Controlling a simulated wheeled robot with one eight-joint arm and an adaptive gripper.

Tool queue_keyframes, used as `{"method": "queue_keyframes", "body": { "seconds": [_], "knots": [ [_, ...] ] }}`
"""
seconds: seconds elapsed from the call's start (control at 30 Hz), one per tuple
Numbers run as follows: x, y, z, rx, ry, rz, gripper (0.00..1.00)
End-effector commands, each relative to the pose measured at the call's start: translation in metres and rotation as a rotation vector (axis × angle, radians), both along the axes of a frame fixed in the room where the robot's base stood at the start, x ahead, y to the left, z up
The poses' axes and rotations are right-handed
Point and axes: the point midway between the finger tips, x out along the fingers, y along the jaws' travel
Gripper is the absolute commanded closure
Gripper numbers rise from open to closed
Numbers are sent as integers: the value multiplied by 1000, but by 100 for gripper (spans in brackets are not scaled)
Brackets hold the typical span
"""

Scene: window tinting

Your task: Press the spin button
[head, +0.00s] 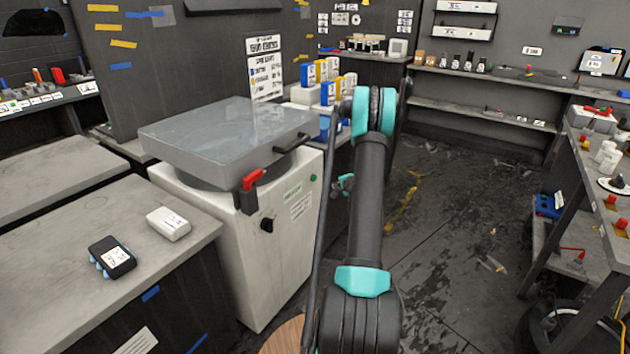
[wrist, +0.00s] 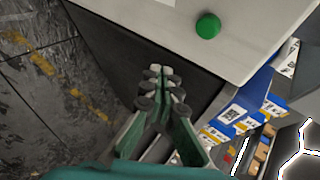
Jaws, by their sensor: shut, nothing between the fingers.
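The spin button is a round green button on the white cabinet of the machine (head: 235,270). In the head view the button (head: 313,178) is small, near the upper right of the cabinet's front. In the wrist view the button (wrist: 208,26) is large, at the top right of centre. My gripper (wrist: 160,76) is shut and empty, its tips apart from the button and below-left of it in the wrist view. In the head view my gripper (head: 343,184) shows just right of the button, partly hidden by my arm.
A grey translucent lid (head: 225,135) with a black handle covers the machine's top. A red lever (head: 252,179) and black knob (head: 267,224) are on its front. Blue, white and yellow boxes (wrist: 232,115) stand beside the cabinet. Open floor (head: 450,230) lies to the right.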

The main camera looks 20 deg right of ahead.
Motion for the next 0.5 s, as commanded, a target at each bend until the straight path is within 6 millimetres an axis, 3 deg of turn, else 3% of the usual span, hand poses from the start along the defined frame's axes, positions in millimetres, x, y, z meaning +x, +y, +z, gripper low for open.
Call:
{"method": "queue_keyframes", "body": {
  "seconds": [0.5],
  "knots": [
    [51,40,0,-1,-1,2,100]
  ]
}}
